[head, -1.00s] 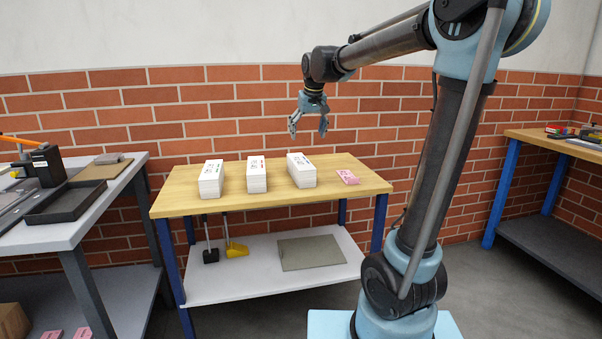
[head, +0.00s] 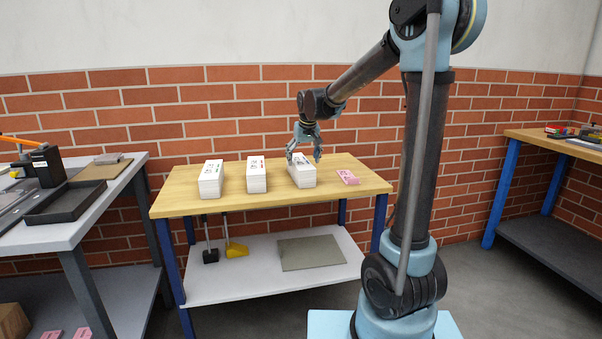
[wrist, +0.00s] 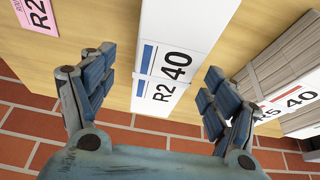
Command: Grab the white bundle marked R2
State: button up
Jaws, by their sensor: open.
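The white bundle marked R2 (head: 302,174) stands on the wooden table, the rightmost of three white bundles in the head view. In the wrist view its top (wrist: 176,55) shows "R2", "40" and a blue stripe. My gripper (head: 304,156) is open just above it. In the wrist view my gripper (wrist: 158,92) has one finger to each side of the bundle, and no contact can be made out. Part of the bundle runs out of the wrist view at the top.
Two more white bundles, the middle one (head: 257,177) and the left one (head: 210,182), stand on the wooden table (head: 335,198). A brick wall (head: 150,110) is behind. A black tray (head: 66,203) lies on the left table.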

aim_at(301, 161)
jog(key=shift+w+a+x, duration=0.1)
jog(key=shift+a+x, duration=0.05)
jog(key=shift+x, duration=1.1)
jog(key=shift+w+a+x, duration=0.1)
jog(key=shift+a+x, duration=0.05)
jog(key=shift+x, duration=1.1)
jog(key=shift+r, duration=0.15)
jog(key=shift+c, duration=0.6)
grip_shut()
